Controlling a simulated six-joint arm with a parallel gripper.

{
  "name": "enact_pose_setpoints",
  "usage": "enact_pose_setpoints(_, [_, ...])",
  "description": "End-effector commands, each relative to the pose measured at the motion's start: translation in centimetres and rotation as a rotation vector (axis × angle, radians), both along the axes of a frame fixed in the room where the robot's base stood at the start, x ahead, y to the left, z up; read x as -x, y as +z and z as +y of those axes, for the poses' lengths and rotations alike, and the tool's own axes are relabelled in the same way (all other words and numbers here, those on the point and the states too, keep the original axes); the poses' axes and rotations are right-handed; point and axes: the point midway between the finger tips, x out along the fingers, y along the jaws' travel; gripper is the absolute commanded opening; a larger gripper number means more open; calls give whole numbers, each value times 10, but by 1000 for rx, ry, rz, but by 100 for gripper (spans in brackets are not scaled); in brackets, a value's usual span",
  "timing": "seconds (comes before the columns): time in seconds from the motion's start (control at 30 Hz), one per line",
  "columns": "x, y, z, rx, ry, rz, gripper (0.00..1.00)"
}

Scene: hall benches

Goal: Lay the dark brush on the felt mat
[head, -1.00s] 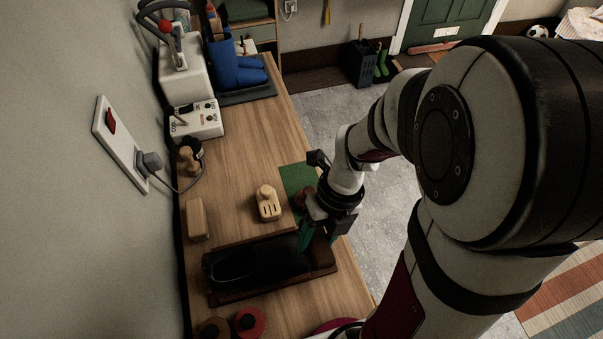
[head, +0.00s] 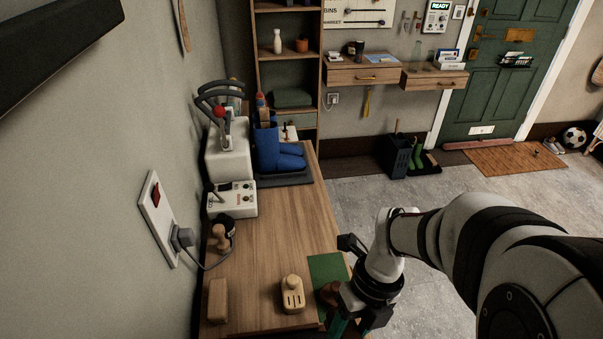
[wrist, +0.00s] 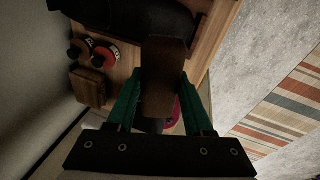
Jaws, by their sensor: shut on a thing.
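The dark brush (wrist: 166,62) is a dark brown block between the green fingers of my gripper (wrist: 162,85) in the wrist view. My gripper is shut on it. In the head view my gripper (head: 342,326) is low at the bottom edge, by the near right side of the felt mat, and the held brush is mostly hidden there. The green felt mat (head: 325,266) lies at the bench's right edge, partly covered by my gripper. A rounded brown thing (head: 331,292) shows over the mat beside my gripper; I cannot tell whether it rests there.
A pale slotted wooden block with a knob (head: 292,294) stands left of the mat. A pale wooden block (head: 218,301) lies by the wall. Red-topped tins (wrist: 104,55) show in the wrist view. Blue boots (head: 275,152) stand at the back. The bench middle (head: 275,235) is clear.

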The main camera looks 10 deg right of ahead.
Motion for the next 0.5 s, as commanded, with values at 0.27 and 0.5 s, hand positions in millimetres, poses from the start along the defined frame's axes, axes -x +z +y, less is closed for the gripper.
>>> enact_pose_setpoints(0.27, [-37, -1, -20, 43, 881, -27, 0])
enact_pose_setpoints(0.5, [-68, -3, -43, 59, 1731, -89, 0])
